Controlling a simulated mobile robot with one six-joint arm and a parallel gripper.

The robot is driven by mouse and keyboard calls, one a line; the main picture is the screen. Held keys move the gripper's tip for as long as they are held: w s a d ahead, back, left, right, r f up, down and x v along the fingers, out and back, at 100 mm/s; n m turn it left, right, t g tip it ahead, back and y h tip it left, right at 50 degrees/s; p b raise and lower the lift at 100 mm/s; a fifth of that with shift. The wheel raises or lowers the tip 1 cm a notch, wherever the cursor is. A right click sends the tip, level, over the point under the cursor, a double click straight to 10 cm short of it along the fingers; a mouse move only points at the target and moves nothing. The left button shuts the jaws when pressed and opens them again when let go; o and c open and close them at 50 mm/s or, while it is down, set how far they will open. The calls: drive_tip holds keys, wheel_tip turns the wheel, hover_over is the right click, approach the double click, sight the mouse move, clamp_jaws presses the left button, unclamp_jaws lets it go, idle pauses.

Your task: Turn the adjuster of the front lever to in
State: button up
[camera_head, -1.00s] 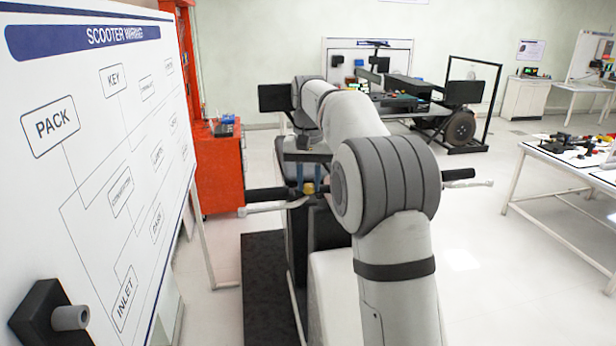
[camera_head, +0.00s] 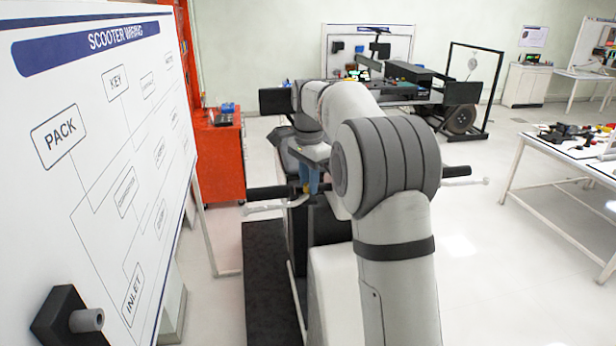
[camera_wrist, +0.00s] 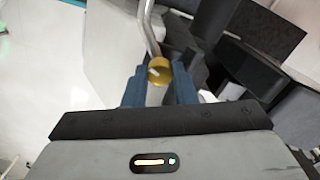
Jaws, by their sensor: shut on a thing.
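A gold adjuster (camera_wrist: 159,72) with a pale mark on its face shows between the blue fingers of my gripper (camera_wrist: 160,86) in the wrist view. My gripper is shut on it. A bent silver lever (camera_wrist: 151,30) runs up from beside the adjuster. In the head view, my gripper's blue fingers (camera_head: 309,180) are at the scooter's handlebar. A silver lever (camera_head: 262,209) sticks out to the left there, below a black grip (camera_head: 267,192). My arm hides much of the bar's middle. I cannot read any in or out marking.
A wiring board (camera_head: 100,150) stands close on the left. A red cabinet (camera_head: 219,160) is behind it. A chassis rig with a wheel (camera_head: 458,129) stands at the back, and a white table (camera_head: 560,160) on the right. The floor to the right is open.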

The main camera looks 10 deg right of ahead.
drive_tip(key=shift+r+m, duration=0.1)
drive_tip(key=shift+m, duration=0.7)
drive_tip(key=o, duration=1)
wheel_tip(320, 180, up, 8)
drive_tip(key=shift+f, duration=0.15)
